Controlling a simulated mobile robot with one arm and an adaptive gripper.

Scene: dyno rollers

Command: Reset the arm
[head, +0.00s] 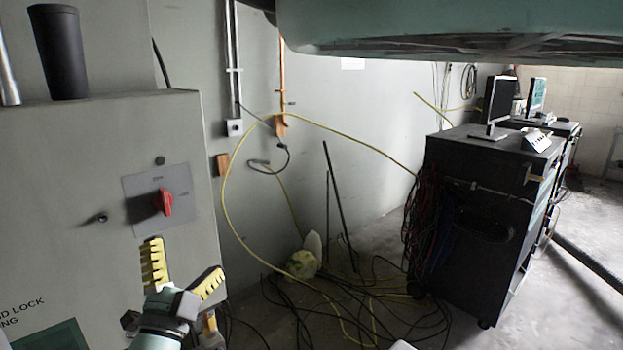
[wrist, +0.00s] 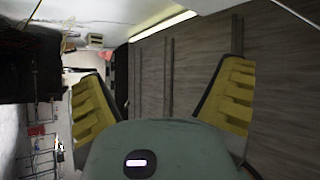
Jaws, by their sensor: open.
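My gripper (head: 181,268) is at the lower left of the head view, in front of the grey cabinet (head: 100,135). Its two yellow-padded fingers are spread apart, with nothing between them. In the wrist view, my gripper (wrist: 165,95) also shows open and empty, one finger on each side. The fingers point up and outward in the head view. A red rotary switch (head: 165,202) on the cabinet face is above the gripper in the picture, and I see no contact with it.
A black cup (head: 59,52) stands on the cabinet. A black cart (head: 475,225) with a monitor (head: 497,103) stands at the right. Yellow (head: 232,215) and black cables lie on the floor by the wall. A large green body (head: 440,25) hangs overhead.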

